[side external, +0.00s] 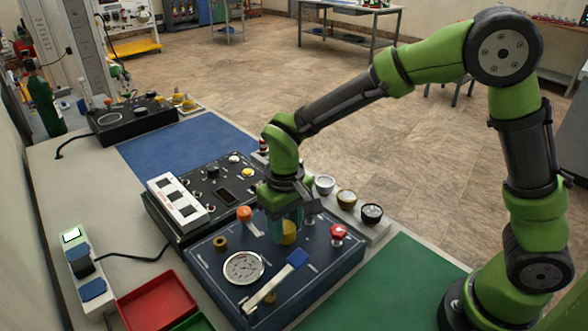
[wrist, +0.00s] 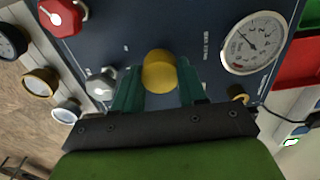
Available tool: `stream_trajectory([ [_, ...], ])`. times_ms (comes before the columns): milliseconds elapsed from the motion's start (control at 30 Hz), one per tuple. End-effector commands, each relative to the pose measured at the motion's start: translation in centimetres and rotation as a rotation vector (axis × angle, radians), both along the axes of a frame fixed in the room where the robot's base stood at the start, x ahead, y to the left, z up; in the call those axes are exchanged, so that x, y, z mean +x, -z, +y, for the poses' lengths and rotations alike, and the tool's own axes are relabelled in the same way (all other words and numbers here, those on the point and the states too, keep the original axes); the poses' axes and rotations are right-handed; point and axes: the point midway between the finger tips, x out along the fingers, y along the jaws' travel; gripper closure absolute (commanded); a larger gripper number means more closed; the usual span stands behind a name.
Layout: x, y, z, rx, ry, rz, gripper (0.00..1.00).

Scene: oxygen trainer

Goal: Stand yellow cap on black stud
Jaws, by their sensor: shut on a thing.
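The yellow cap (side external: 288,233) is between the fingers of my gripper (side external: 287,222), low over the blue panel (side external: 318,262). In the wrist view the round yellow cap (wrist: 160,70) shows between the two teal fingers of my gripper (wrist: 160,88), which are shut on it. Whether the cap touches the panel or anything under it cannot be told. I cannot make out the black stud for certain; the cap and fingers hide the spot directly beneath them.
A white dial gauge (side external: 243,268), brass ring (side external: 221,243), orange knob (side external: 244,213) and red knob (side external: 338,231) surround my gripper on the panel. A blue-and-cream lever (side external: 277,280) lies near the front. A black panel (side external: 213,180) stands behind, a red tray (side external: 157,303) left.

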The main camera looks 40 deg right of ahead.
Motion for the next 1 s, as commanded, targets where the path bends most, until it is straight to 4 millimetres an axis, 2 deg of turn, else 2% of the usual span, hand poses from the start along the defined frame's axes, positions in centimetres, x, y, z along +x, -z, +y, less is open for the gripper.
stream_trajectory([
  [467, 0.0, 1.4, 0.0, 0.0, 0.001, 0.001, 0.87],
  [500, 0.0, 1.5, 0.0, 0.0, 0.001, 0.0, 0.57],
  [700, 0.0, 1.4, 0.0, 0.0, 0.001, 0.0, 0.29],
  [1000, 0.0, 1.2, 0.0, 0.001, 0.0, -0.002, 0.29],
])
